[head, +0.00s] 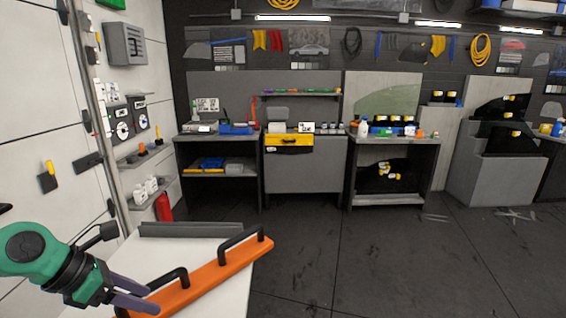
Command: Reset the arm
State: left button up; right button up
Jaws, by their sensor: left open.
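My left arm comes in from the left with a green and black wrist. My left gripper (138,294) has grey fingers that are spread open. It is at the near end of an orange bar (205,279) with two black handles. The fingers are close to the nearer black handle (168,278); I cannot tell whether they touch it. The bar lies on a white table (236,300) at the lower left. My right gripper is not in view.
A grey strip (190,230) lies along the table's far edge. Workbenches with bottles and tools line the back wall, including a grey cabinet (305,175). A red extinguisher (163,207) stands by the left wall. The dark floor (400,265) to the right is clear.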

pick_arm(q)
jog(key=w+d+r+n+t+h, duration=0.3)
jog(key=d+n+t+h, duration=0.15)
jog(key=d, duration=0.25)
jog(key=w+d+r+n+t+h, duration=0.3)
jog(key=w+d+n+t, duration=0.1)
jog(key=d+n, duration=0.25)
jog(key=a+f+n+t+y, duration=0.2)
jog(key=a+f+n+y, duration=1)
jog(key=n, duration=1)
jog(key=s+d+f+n+g, duration=0.2)
jog(key=s+f+n+g, duration=0.8)
jog(key=s+f, duration=0.8)
jog(key=s+f+g, duration=0.1)
jog(key=s+f, duration=0.2)
jog(key=f, duration=0.9)
jog(key=s+f+g, duration=0.2)
jog(key=s+f, duration=0.1)
jog(key=f, duration=1)
jog(key=s+a+f, duration=0.2)
jog(key=s+f, duration=0.9)
jog(key=s, duration=0.3)
jog(key=shift+s+a+f+m+g+y, duration=0.35)
jog(key=shift+s+a+m+g+y, duration=0.05)
jog(key=shift+g+y, duration=0.05)
